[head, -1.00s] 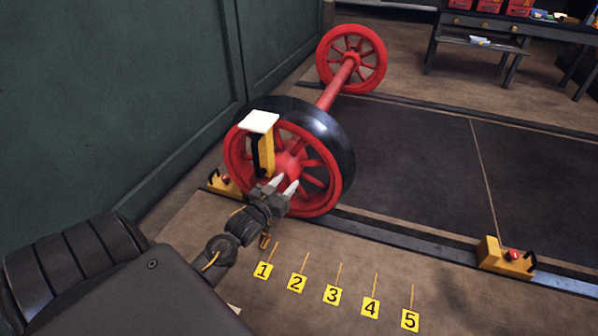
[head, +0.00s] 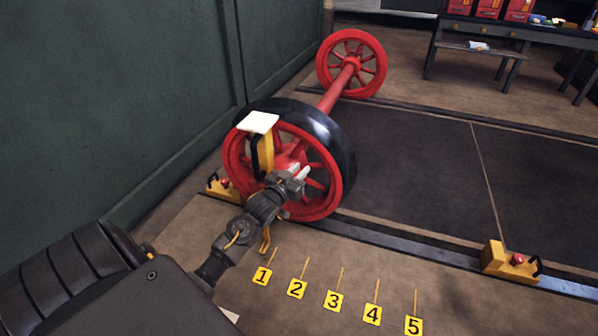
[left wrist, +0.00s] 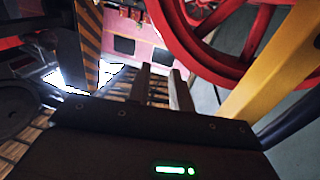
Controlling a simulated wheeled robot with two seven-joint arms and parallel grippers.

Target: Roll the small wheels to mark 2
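The small wheels are a red spoked pair on one axle: the near wheel (head: 318,200) has a black tyre, and the far wheel (head: 372,60) stands further back. The near wheel stands on the near rail, up and right of the floor mark 1 (head: 262,276). Mark 2 (head: 297,289) is a yellow number plate with a thin line, just right of mark 1. My left gripper (head: 299,178) is in front of the near wheel's hub and spokes. In the left wrist view its two fingers (left wrist: 162,88) are apart with nothing between them; wheel contact is unclear. My right gripper is not in view.
A yellow post with a white top plate (head: 258,122) stands before the near wheel. The near rail (head: 420,248) is clear between wheel and right block. A green wall (head: 110,90) is left.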

